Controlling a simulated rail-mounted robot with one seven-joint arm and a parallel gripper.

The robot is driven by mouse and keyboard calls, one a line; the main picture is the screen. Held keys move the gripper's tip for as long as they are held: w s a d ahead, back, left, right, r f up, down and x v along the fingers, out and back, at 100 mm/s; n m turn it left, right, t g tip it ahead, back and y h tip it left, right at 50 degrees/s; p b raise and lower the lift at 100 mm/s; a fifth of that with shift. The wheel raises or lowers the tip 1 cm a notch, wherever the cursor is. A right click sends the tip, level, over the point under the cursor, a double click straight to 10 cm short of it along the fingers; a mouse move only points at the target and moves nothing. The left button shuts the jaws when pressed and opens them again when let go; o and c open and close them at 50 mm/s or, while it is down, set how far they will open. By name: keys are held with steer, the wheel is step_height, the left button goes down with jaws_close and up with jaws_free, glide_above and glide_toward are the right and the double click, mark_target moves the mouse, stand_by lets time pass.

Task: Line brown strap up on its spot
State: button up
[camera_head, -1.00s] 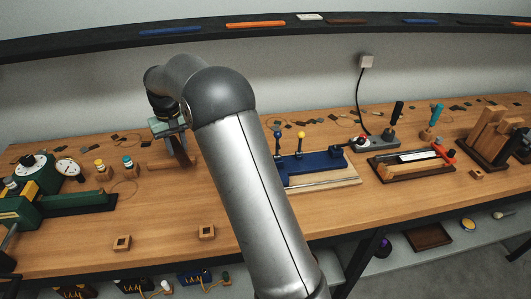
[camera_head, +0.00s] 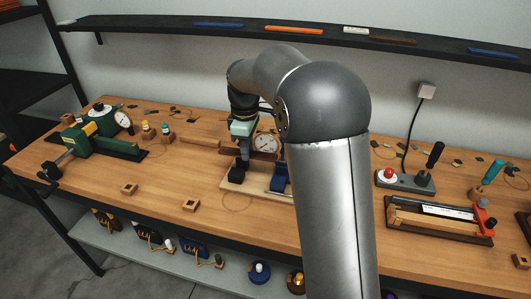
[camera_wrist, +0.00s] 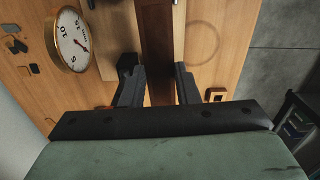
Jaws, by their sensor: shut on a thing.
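In the wrist view my gripper (camera_wrist: 160,82) is shut on a dark brown strap (camera_wrist: 158,35), which runs between its two fingers and up out of the frame. Beneath it are the wooden bench and part of a pale board. In the head view my gripper (camera_head: 239,172) points down over the pale base board (camera_head: 236,188) of a blue press (camera_head: 279,178). I cannot make out the strap clearly there. I cannot tell whether the strap touches the board. My arm covers much of the press, and the strap's spot cannot be made out.
A dial gauge (camera_head: 265,143) stands close beside my gripper. A green press (camera_head: 105,140) is to the left. A wooden bar (camera_head: 199,142) and small wooden blocks (camera_head: 190,205) lie on the bench. A red-button box (camera_head: 404,181) and a framed fixture (camera_head: 440,218) are to the right.

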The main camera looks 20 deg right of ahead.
mark_target(256, 154)
steer(key=shift+s+d+f+m+p, duration=0.15)
steer(key=shift+s+d+f, duration=0.15)
steer(key=shift+d+f, duration=0.2)
steer(key=shift+s+d+f+m+p, duration=0.15)
steer(key=shift+s+d+f, duration=0.1)
steer(key=shift+d+f, duration=0.25)
steer(key=shift+d+f+b, duration=0.1)
steer(key=shift+f+b, duration=0.85)
steer(key=shift+f, duration=0.7)
steer(key=shift+f+b, duration=0.75)
steer(key=shift+f, duration=0.55)
steer(key=o, duration=0.9)
steer(key=shift+c, duration=0.7)
steer(key=shift+r, duration=0.1)
